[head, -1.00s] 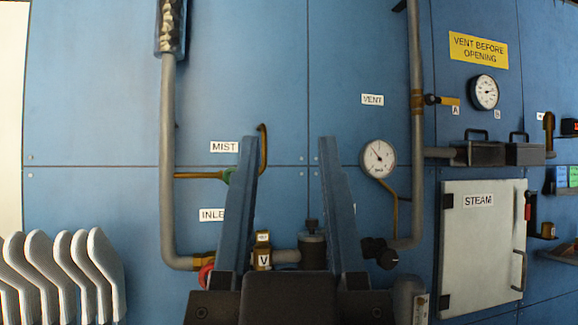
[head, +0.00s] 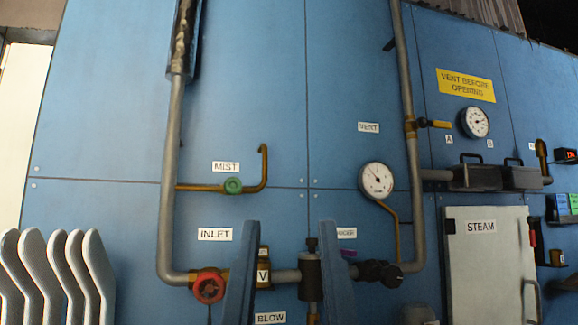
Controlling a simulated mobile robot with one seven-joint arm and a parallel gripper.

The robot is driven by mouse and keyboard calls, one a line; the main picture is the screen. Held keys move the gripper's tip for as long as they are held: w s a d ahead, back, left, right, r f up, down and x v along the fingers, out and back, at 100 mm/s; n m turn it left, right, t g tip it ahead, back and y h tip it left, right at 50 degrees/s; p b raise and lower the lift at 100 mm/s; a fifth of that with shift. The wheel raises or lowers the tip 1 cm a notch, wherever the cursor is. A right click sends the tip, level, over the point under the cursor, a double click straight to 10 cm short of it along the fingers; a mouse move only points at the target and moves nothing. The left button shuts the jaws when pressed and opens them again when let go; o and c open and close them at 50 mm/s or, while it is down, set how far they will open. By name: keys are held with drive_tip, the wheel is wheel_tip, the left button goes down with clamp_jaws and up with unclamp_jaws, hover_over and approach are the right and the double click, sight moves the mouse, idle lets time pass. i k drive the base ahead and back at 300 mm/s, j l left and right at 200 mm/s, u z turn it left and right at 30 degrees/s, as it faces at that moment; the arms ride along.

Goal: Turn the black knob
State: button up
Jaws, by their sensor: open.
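The black knob (head: 380,273) sits on the grey pipe at the lower right of the pipe run, just left of the bend where the pipe rises. My gripper (head: 287,235) shows at the bottom centre as two blue fingers, spread apart and empty. The knob is to the right of the right finger in the picture, with a gap between them. The fingers partly hide the fittings behind them. I cannot tell how far the fingers are from the wall.
A red handwheel (head: 209,286) is left of the fingers, a green knob (head: 233,186) above it. A brass fitting (head: 264,270) and a dark cylinder (head: 310,275) show between the fingers. A gauge (head: 376,180) hangs above the black knob. White sock forms (head: 60,275) stand at lower left.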

sight(391, 276)
drive_tip(key=j+z, duration=0.5)
drive_tip(key=j, duration=0.8)
drive_tip(key=k, duration=0.05)
